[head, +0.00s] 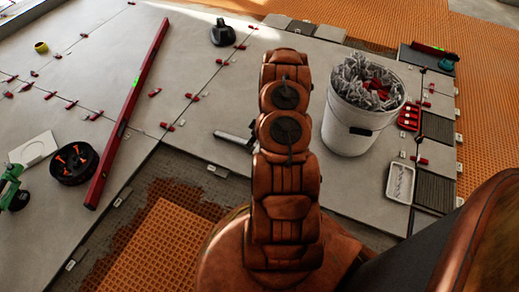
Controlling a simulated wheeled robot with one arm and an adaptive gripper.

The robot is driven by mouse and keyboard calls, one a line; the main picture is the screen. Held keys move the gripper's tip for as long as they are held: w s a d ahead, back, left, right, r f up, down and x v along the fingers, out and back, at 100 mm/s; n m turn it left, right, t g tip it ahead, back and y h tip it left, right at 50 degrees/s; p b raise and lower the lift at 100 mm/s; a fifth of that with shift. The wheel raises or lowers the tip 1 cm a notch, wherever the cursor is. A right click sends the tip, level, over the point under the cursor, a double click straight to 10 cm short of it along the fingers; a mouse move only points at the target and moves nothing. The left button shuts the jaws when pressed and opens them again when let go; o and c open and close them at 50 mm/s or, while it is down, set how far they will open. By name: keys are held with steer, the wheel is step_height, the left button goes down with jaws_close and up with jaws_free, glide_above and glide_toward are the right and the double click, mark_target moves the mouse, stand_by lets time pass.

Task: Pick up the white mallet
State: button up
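A pale rod with a dark part (232,138) lies on the grey tiles just left of my arm. It may be the white mallet's handle, but my arm hides the rest, so I cannot tell for sure. No other mallet shows clearly. My copper-coloured arm stands in the middle of the view. My gripper is not visible, so its state and its place relative to the rod cannot be seen.
A white bucket (349,131) full of clips stands right of my arm. A long red level (130,110) lies at left, near a black bowl (73,172). A black suction cup (222,35) sits at the back. A small tray (400,183) is at right. Red wedges line the tile joints.

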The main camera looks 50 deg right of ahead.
mark_target(240, 141)
steer(key=shift+d+b+x, duration=0.1)
steer(key=shift+b+x, duration=0.45)
steer(key=shift+x, duration=0.55)
steer(key=shift+d+b+x, duration=0.15)
steer(key=shift+b+x, duration=0.35)
steer(key=shift+x, duration=0.65)
steer(key=shift+w+a+f, duration=0.1)
steer(key=shift+a+f, duration=0.05)
steer(key=shift+f, duration=0.35)
jaws_close()
